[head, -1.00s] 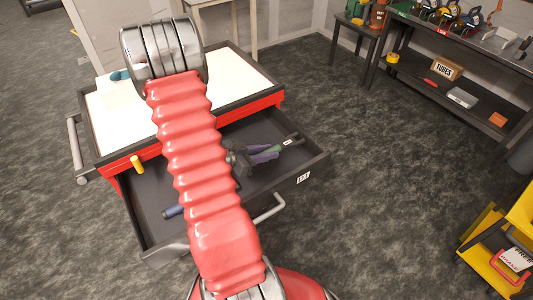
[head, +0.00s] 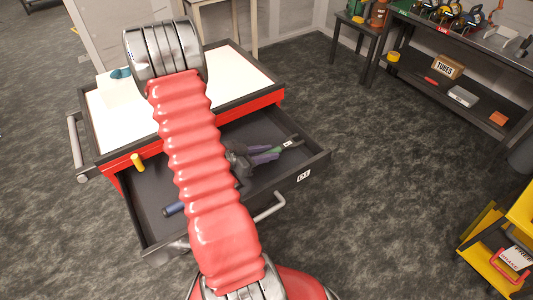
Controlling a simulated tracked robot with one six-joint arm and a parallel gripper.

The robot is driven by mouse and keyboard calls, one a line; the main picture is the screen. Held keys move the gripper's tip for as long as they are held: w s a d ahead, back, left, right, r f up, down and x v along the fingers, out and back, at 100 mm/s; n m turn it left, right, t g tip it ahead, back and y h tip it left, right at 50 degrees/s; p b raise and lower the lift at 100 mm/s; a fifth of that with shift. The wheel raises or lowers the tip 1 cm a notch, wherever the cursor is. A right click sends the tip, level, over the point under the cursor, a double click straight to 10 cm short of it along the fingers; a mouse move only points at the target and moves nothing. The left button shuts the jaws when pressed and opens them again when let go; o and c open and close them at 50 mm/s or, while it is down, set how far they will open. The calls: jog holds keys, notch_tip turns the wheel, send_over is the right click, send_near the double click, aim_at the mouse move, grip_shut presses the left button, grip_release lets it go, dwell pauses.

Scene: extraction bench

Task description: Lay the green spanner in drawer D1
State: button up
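The open drawer (head: 315,163) has a black frame and a white tag on its front, too small to read surely. My gripper (head: 273,152), with dark purplish fingers, is low over or inside the drawer, pointing right. The green spanner (head: 264,155) shows as a thin green strip at the fingers, and a dark forked end with a white tag sticks out beyond them. The fingers lie along it, but I cannot tell whether they grip it or whether it touches the drawer floor. My red arm hides the drawer's middle.
A blue-handled tool (head: 173,209) and a yellow-handled thing (head: 137,162) are at the drawer's left part. The white-topped cabinet (head: 245,72) stands above the drawer. A yellow cart (head: 485,225) is at lower right. A shelf bench (head: 430,85) is at upper right.

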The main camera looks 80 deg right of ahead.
jog(key=o, duration=0.4)
jog(key=shift+r, duration=0.1)
jog(key=shift+r, duration=0.5)
jog(key=v, duration=1.2)
jog(key=shift+r, duration=0.1)
dwell(0.4)
